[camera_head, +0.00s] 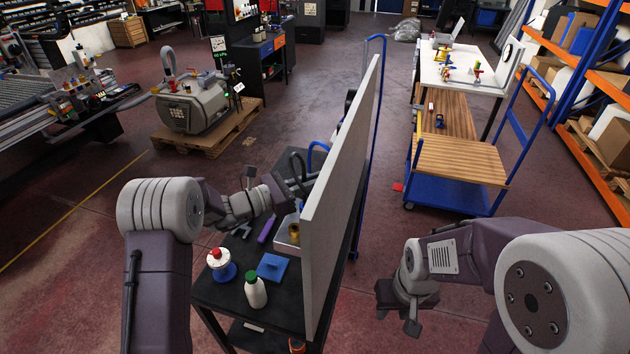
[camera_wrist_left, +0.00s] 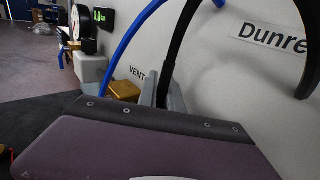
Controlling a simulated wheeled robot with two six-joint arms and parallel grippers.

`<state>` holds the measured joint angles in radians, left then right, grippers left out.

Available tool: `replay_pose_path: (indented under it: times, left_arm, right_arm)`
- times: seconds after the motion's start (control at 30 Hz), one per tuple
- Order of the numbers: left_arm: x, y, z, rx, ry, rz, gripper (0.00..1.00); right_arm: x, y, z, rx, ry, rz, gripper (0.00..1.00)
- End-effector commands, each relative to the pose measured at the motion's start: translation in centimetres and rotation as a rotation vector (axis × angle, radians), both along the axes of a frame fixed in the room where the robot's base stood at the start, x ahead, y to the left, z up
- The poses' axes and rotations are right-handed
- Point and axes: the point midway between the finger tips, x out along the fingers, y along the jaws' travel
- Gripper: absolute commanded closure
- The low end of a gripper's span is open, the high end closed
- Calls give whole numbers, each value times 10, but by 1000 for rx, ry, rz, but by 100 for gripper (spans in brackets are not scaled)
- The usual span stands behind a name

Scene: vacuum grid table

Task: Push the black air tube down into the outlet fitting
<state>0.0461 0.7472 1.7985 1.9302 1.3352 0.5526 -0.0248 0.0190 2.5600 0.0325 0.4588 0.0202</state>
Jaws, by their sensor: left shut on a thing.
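My left gripper (camera_wrist_left: 165,92) is shut on the black air tube (camera_wrist_left: 180,50) in the left wrist view. The tube rises from between the grey fingers and curves up out of the picture. Its lower end is hidden behind the fingers and the wrist, and I cannot make out the outlet fitting. In the head view my left arm reaches to the left face of the upright panel (camera_head: 342,200), and its fingertips are hard to see there. My right gripper (camera_head: 398,310) hangs low to the right of the panel, open and empty.
A blue tube (camera_wrist_left: 130,40) curves beside the black one. A brass-coloured block (camera_wrist_left: 124,90) sits near a VENT label. The panel separates my arms.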

Motion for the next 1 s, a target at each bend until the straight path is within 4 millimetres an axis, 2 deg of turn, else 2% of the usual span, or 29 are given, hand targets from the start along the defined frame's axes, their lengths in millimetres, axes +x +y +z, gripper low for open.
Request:
replay_pose_path:
  times: [1.0]
  left_arm:
    - [0, 0, -20, 0, 1, 0, 100]
  right_arm:
    - [0, 0, -19, 0, 0, 0, 64]
